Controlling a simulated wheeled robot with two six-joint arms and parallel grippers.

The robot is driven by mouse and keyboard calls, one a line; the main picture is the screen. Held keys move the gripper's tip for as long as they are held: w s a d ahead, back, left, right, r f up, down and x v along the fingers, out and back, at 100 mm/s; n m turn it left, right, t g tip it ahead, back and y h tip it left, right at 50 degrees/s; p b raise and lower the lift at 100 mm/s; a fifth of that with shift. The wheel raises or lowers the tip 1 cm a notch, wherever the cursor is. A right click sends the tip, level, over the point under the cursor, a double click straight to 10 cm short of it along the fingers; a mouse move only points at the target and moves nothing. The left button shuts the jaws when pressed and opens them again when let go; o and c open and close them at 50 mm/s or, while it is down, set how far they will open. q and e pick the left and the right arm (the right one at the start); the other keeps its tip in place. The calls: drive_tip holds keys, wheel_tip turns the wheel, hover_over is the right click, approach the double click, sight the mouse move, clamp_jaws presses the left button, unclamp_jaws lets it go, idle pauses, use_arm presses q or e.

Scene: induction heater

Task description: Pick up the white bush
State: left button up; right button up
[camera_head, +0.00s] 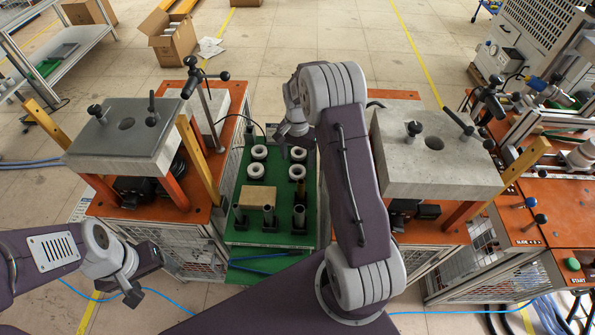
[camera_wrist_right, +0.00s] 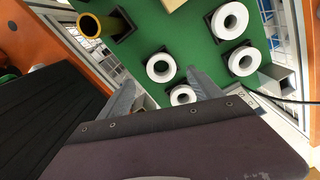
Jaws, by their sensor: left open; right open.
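Several white bushes, ring-shaped with a dark centre hole, sit on the green board (camera_head: 228,228). In the head view they form two pairs: back left (camera_head: 259,152), back right (camera_head: 298,153), front left (camera_head: 255,171) and front right (camera_head: 297,170). My right gripper (camera_head: 294,141) is open and empty above the back right bush. In the right wrist view, the nearest bush (camera_wrist_right: 183,95) shows between the open fingers (camera_wrist_right: 160,80), partly hidden by the gripper body. Whether they touch it cannot be told. My left gripper (camera_head: 146,277) is open and empty at lower left, away from the board.
A tan block (camera_head: 262,194) and several dark upright cylinders (camera_head: 269,222) stand on the board's front part. A yellowish tube (camera_head: 301,190) stands at its right. Orange-topped stations with grey metal blocks (camera_head: 128,128) (camera_head: 440,155) flank the board.

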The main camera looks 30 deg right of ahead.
drive_tip(key=shift+w+d+f, duration=0.15)
drive_tip(key=shift+w+f, duration=0.1)
drive_tip(key=shift+f, duration=0.35)
wheel_tip(320, 180, down, 5)
drive_tip(key=shift+d+r, duration=0.1)
drive_tip(key=shift+d, duration=0.05)
drive_tip(key=shift+w, duration=0.1)
use_arm(q)
drive_tip(key=shift+w+d+r, duration=0.1)
drive_tip(key=shift+w+r, duration=0.15)
use_arm(e)
drive_tip(key=c, duration=1.6)
wheel_tip(320, 180, up, 10)
wheel_tip(320, 180, up, 8)
drive_tip(key=p, duration=0.8)
hover_over(298, 167)
drive_tip(key=s, duration=0.1)
use_arm(q)
wheel_tip(298, 167, up, 7)
use_arm(e)
drive_tip(key=shift+s+a+f, duration=0.1)
drive_tip(key=shift+a+f, duration=0.2)
